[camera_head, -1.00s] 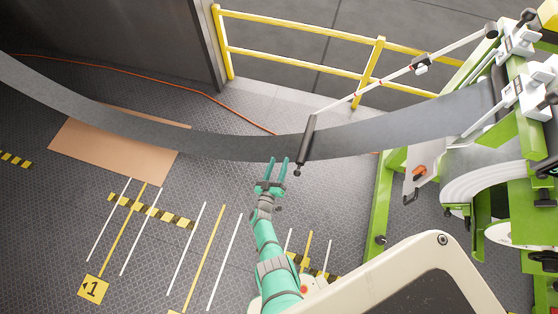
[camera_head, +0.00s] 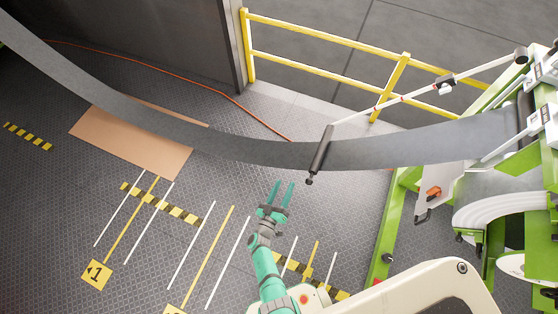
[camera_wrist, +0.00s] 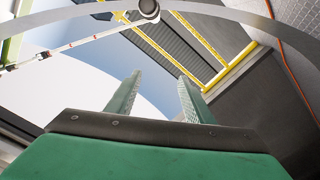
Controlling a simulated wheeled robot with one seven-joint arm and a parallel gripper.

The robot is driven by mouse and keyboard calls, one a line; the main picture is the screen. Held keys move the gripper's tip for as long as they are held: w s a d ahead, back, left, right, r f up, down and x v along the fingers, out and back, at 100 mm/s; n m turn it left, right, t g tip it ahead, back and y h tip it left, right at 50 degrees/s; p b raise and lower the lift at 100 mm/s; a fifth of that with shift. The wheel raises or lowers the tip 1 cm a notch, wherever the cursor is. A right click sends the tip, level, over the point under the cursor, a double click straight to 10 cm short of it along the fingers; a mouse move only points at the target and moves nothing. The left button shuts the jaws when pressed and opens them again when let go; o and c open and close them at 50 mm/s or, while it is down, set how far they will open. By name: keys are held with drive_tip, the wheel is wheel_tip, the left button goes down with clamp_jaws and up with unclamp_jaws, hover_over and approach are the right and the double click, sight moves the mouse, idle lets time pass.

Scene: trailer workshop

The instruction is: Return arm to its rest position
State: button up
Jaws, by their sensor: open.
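My gripper (camera_head: 280,194) is at the end of my green arm, near the middle of the head view. Its two green fingers are apart with nothing between them. In the picture it sits below the hanging grey strip (camera_head: 265,152) and the dark roller (camera_head: 320,152), apart from both. In the wrist view my gripper (camera_wrist: 156,97) also shows two spread, empty fingers. The arm reaches up from the bottom of the head view, beside my cream-coloured arm link.
A green machine (camera_head: 395,215) with white parts stands at the right. A white rod (camera_head: 425,92) runs from it to the roller. Yellow railings (camera_head: 320,66) are at the back. A cardboard sheet (camera_head: 140,145) and floor markings lie left. An orange cable (camera_head: 200,82) crosses the floor.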

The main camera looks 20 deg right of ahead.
drive_tip(key=s+a+f+g+y, duration=0.1)
drive_tip(key=s+a+f+g, duration=0.15)
drive_tip(key=s+f, duration=0.45)
drive_tip(key=s+a+r+g+y, duration=0.1)
drive_tip(key=s+a+r+y, duration=0.15)
drive_tip(key=s+a, duration=0.4)
drive_tip(key=s+a+r+g+y, duration=0.1)
drive_tip(key=s+a+y, duration=0.25)
drive_tip(key=s, duration=0.65)
drive_tip(key=s+a+r+t+y, duration=0.1)
drive_tip(key=r+t, duration=0.1)
drive_tip(key=r, duration=1.1)
drive_tip(key=s+a+r+n+t+y, duration=0.1)
drive_tip(key=s+a+r+t+y, duration=0.1)
drive_tip(key=r, duration=1.1)
drive_tip(key=s+a+r+n+t+y, duration=0.1)
drive_tip(key=r+t+y, duration=0.1)
drive_tip(key=r, duration=1.2)
drive_tip(key=shift+s+a+t, duration=0.2)
drive_tip(key=shift+a+t, duration=0.1)
drive_tip(key=shift+t, duration=0.05)
drive_tip(key=shift+f, duration=0.1)
drive_tip(key=c, duration=0.4)
drive_tip(key=shift+a+n, duration=0.15)
drive_tip(key=shift+n, duration=0.15)
